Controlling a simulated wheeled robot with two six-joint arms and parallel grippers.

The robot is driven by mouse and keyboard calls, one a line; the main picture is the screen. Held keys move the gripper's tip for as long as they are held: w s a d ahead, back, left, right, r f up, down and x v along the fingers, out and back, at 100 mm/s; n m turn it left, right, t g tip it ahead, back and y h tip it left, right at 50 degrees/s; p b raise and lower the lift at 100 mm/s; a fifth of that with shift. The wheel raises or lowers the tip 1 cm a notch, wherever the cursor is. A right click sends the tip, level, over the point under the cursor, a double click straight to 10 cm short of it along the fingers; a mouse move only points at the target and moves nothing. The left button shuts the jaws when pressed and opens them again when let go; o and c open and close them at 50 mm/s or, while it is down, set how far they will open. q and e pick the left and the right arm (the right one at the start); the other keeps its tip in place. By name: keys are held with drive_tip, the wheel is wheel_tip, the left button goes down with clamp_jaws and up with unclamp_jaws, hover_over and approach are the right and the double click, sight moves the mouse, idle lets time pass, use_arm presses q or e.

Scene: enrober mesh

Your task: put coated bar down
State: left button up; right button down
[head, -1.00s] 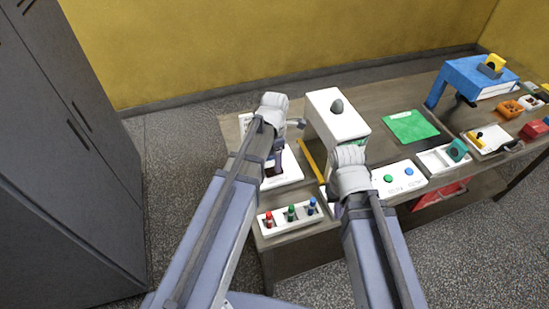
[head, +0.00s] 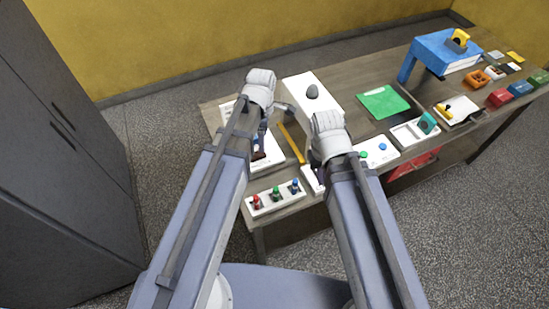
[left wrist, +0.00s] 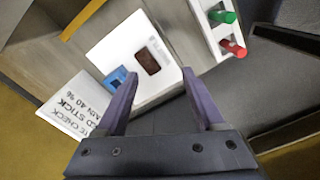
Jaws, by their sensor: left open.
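A dark brown bar (left wrist: 147,61) lies flat on a white board (left wrist: 112,48) in the left wrist view, beside a small blue piece (left wrist: 119,80). My left gripper (left wrist: 160,76) is open, with its two dark fingers spread on either side of the board's near part. The bar shows beyond the fingertips, and nothing is between them. In the head view my left gripper (head: 262,90) is over the left end of the table, its fingers mostly hidden by the wrist. My right gripper (head: 328,140) is near the table's front edge; its fingers are hidden.
A rack with red, green and blue pegs (head: 275,198) stands at the front left. A printed sheet (left wrist: 70,108) lies beside the board.

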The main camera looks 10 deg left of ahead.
use_arm(q)
drive_tip(key=s+d+m, duration=0.4)
drive_tip(key=s+m, duration=0.2)
drive_tip(key=m, duration=0.5)
drive_tip(key=s+d+m+y, duration=0.1)
drive_tip(key=s+d+m, duration=0.2)
drive_tip(key=m, duration=0.8)
drive_tip(key=s, duration=0.2)
drive_tip(key=shift+s+d+m, duration=0.35)
drive_tip(key=shift+m, duration=0.05)
